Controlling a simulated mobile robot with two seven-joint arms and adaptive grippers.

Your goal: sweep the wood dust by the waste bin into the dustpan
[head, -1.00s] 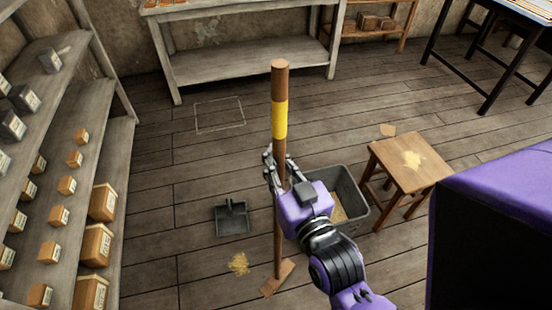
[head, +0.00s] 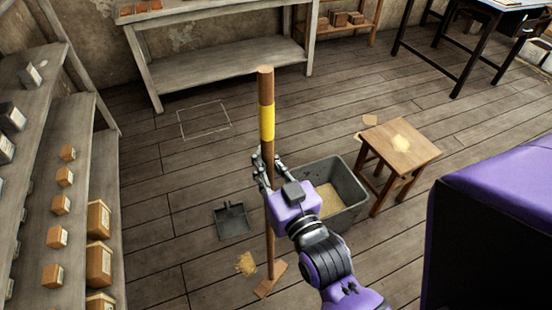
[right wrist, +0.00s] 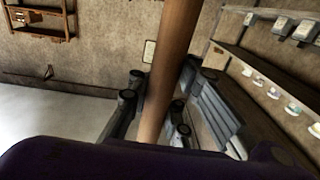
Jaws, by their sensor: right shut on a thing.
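My right gripper (head: 268,172) is shut on the broom's upright wooden handle (head: 266,90), below its yellow band. The handle also passes between the fingers in the right wrist view (right wrist: 170,75). The broom's head (head: 268,283) is down at the floor, just right of a small pile of wood dust (head: 245,263). The dustpan (head: 232,222), dark grey, lies flat on the floor behind the pile, apart from it. The grey waste bin (head: 352,203) stands to the right, partly hidden by my right gripper; tan material shows inside. My left gripper is not in view.
A wooden stool (head: 398,148) with pale dust on top stands right of the bin. Shelves with boxes (head: 100,150) line the left side. A workbench (head: 215,75) stands at the back. A pale outlined rectangle (head: 203,120) marks clear floor.

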